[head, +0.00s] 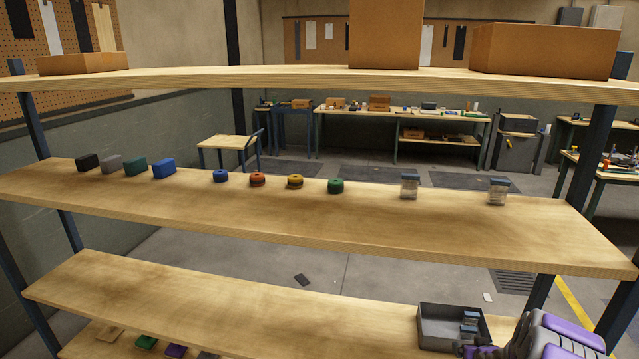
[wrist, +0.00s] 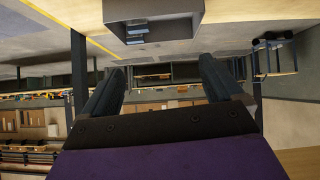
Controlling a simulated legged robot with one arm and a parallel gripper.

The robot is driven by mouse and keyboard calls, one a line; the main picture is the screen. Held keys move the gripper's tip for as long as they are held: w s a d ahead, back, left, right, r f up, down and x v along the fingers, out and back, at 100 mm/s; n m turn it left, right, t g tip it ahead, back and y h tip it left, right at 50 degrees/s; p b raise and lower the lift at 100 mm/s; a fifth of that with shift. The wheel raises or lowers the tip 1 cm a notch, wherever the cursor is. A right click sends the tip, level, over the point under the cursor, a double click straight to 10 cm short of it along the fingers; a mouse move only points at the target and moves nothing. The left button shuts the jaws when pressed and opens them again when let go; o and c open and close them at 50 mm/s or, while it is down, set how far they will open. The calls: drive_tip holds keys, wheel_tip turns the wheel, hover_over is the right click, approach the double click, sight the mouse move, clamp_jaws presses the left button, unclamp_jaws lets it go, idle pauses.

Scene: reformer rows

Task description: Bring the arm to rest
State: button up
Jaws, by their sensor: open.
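My gripper (wrist: 160,74) shows in the wrist view with its two dark fingers spread apart. Nothing is between them. In the head view part of my purple and grey arm shows at the bottom right corner, beside a dark grey bin (head: 437,322). The bin stands on the lower shelf (head: 230,300) and holds small blue-lidded containers (head: 470,320). The bin also shows at the top of the wrist view (wrist: 185,18), where the scene looks upside down. The fingers are apart from the bin.
The middle shelf (head: 330,220) holds several coloured blocks (head: 135,166), several round pieces (head: 295,181) and two clear jars (head: 409,187). Cardboard boxes (head: 545,50) stand on the top shelf. Dark shelf posts (head: 590,155) stand at the sides. Workbenches (head: 400,115) are far behind.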

drive_tip(key=s+a+r+g, duration=0.6)
drive_tip(key=s+a+r, duration=1)
drive_tip(key=a+r, duration=0.35)
drive_tip(key=s+a+r+g, duration=0.2)
drive_tip(key=s+a, duration=0.2)
drive_tip(key=s, duration=0.6)
drive_tip(key=s+a+r+n+g+y, duration=0.1)
drive_tip(key=s+a+r, duration=0.2)
drive_tip(key=s, duration=0.7)
drive_tip(key=s+a+r+g+y, duration=0.1)
drive_tip(key=s+a+r+g, duration=0.1)
drive_tip(key=s+a, duration=0.4)
drive_tip(key=s, duration=0.4)
drive_tip(key=shift+a+r+n+g, duration=0.25)
drive_tip(key=shift+r+n+g, duration=0.05)
drive_tip(key=shift+r+n, duration=0.1)
